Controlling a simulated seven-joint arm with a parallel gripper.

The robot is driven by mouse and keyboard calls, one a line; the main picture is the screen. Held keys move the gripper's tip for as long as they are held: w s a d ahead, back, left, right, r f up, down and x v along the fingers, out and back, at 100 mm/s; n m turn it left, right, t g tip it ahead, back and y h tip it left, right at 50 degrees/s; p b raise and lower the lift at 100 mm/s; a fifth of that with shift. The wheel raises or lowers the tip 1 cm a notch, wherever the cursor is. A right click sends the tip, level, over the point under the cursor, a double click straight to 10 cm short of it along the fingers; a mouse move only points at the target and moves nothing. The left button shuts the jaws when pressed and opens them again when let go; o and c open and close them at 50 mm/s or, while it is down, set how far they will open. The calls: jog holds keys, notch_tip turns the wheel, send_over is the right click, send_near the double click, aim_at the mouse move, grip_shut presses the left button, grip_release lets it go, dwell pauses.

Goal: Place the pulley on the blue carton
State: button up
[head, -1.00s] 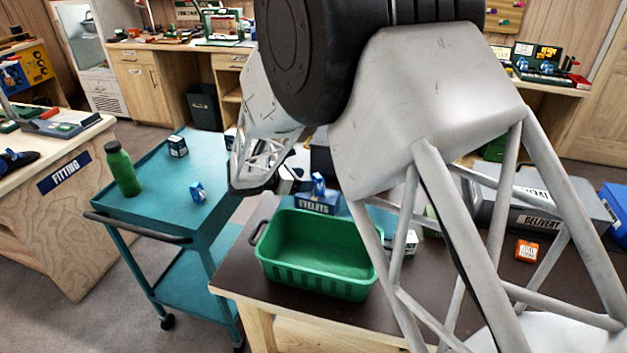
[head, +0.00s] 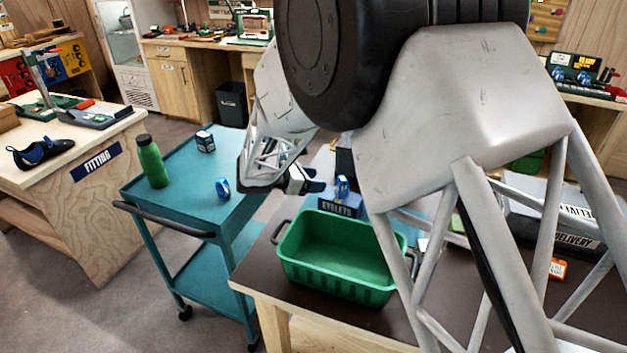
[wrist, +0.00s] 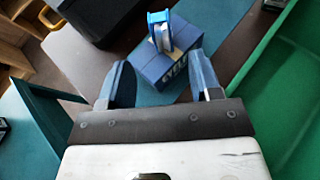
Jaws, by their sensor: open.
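A blue pulley (head: 342,187) stands upright on top of the blue carton (head: 340,208) marked EYELETS, behind the green bin. In the wrist view the pulley (wrist: 159,30) rests toward the far part of the carton (wrist: 158,72). My gripper (head: 318,182) is just left of the pulley in the head view. In the wrist view its two blue fingers (wrist: 163,82) are spread, with nothing held between them; the carton lies beyond them. A second blue pulley (head: 223,188) stands on the teal cart.
The green bin (head: 338,258) sits empty on the dark table in front of the carton. The teal cart (head: 180,190) at left also holds a green bottle (head: 151,161) and a small dark box (head: 205,141). A dark case (wrist: 95,15) lies near the carton.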

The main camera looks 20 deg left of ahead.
jog(key=shift+d, duration=0.15)
jog(key=s+d+r+m+g+y, duration=0.1)
jog(key=s+d+r+m+g, duration=0.25)
jog(key=d, duration=0.65)
jog(key=s+d+r+m+g, duration=0.1)
jog(key=s+d+r+m, duration=0.1)
jog(key=d+r+m, duration=0.6)
jog(key=s+d+r+m+g+y, duration=0.1)
jog(key=s+d+r+g, duration=0.15)
jog(key=d, duration=0.95)
jog(key=s+d+r+m+y, duration=0.1)
jog(key=s+d+m+y, duration=0.1)
jog(key=s+d+m, duration=0.3)
jog(key=s+d+r+m+y, duration=0.1)
jog(key=s+d+m+y, duration=0.2)
jog(key=s, duration=1)
jog(key=s+d+r+m+y, duration=0.1)
jog(key=s+d+m+y, duration=0.1)
jog(key=s+d+m, duration=0.4)
jog(key=s+d, duration=0.2)
jog(key=s, duration=0.1)
jog(key=shift+s+d+m+y, duration=0.15)
jog(key=shift+d+m+y, duration=0.15)
jog(key=shift+d+m, duration=0.1)
